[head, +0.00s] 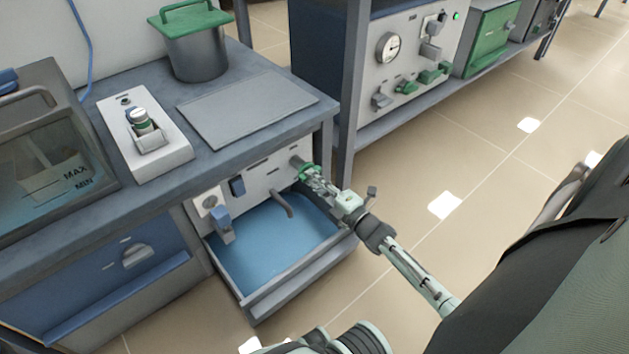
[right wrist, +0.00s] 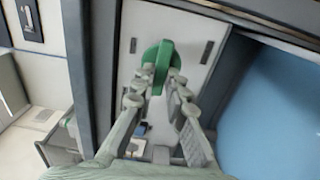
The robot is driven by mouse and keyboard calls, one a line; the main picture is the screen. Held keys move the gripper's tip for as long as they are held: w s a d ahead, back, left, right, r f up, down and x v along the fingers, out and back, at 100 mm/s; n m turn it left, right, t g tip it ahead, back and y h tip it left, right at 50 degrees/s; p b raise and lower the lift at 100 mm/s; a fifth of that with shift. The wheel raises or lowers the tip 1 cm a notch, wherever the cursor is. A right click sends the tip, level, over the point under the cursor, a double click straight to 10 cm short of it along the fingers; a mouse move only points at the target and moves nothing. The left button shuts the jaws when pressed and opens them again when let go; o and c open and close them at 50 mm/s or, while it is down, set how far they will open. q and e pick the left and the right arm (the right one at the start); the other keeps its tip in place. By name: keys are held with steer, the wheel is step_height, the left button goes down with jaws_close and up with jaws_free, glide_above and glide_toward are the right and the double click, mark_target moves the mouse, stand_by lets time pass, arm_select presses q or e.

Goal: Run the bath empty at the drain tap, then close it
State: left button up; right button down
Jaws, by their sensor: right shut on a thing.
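The drain tap's green handle (head: 309,170) sits on a pale panel (head: 262,172) under the bench. My right gripper (head: 316,180) is shut on this handle. The right wrist view shows the green handle (right wrist: 158,58) between the two fingers (right wrist: 156,88), lying lengthwise between them. A grey spout (head: 283,204) sticks out of the panel over a blue-bottomed pull-out basin (head: 300,283). I cannot make out a stream from it. The clear bath (head: 50,135) with MAX and MIN marks stands on the bench at the left; its liquid level is unclear. My left gripper is not in view.
On the bench are a white device (head: 165,160), a grey plate (head: 247,107) and a green-lidded pot (head: 197,55). A bench leg (head: 345,120) stands close right of the gripper. The tiled floor at right is clear.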

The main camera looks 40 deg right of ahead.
stand_by(0.4)
steer(key=c, duration=1.5)
jaws_free()
steer(key=shift+c, duration=0.2)
steer(key=s+d, duration=0.1)
steer(key=s, duration=1.1)
